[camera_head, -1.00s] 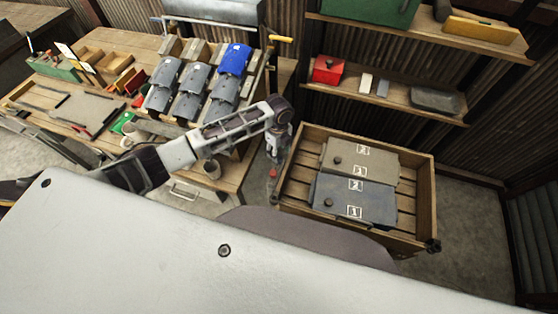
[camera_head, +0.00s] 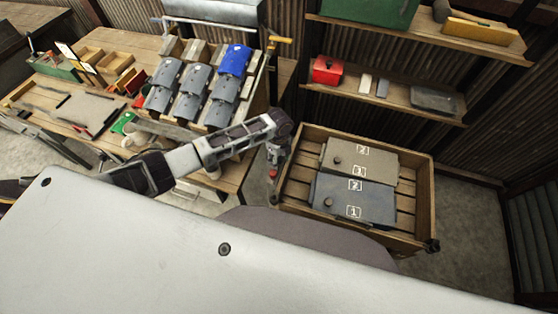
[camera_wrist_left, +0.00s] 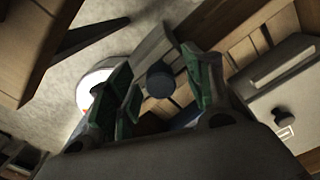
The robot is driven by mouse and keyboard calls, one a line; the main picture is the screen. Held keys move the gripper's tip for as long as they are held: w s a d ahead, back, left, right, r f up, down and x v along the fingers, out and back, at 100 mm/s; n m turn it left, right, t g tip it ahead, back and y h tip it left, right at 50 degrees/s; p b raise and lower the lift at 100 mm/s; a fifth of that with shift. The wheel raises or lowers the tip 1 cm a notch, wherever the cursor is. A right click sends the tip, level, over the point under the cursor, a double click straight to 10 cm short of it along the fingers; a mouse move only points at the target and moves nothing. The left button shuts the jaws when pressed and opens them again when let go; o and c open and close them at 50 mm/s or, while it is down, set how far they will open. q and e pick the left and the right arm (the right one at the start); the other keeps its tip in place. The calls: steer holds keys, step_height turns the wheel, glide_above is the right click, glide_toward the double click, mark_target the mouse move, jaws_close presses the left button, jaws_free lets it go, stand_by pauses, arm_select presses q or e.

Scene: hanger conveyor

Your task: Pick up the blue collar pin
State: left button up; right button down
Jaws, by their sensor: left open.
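My left gripper (camera_head: 273,172) hangs pointing down at the left edge of the wooden crate in the head view. In the left wrist view its green-lined fingers (camera_wrist_left: 165,95) are apart. A dark, bluish round piece (camera_wrist_left: 160,82) shows between the fingers, with wooden slats behind it. I cannot tell whether it is the collar pin or whether a finger touches it. No collar pin can be made out with certainty in the head view; a bright blue block (camera_head: 236,60) sits on the sloped rack. My right gripper is out of view.
The wooden crate (camera_head: 432,205) holds a tan box (camera_head: 385,168) and a dark grey box (camera_head: 375,205), each with a knob. Shelves (camera_head: 430,103) stand behind. A workbench (camera_head: 232,178) with a rack of grey blocks is at the left. Floor shows right of the crate.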

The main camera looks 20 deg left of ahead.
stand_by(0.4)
arm_select(q)
steer(key=c, duration=1.1)
steer(key=shift+r, duration=0.15)
steer(key=shift+r, duration=4.9)
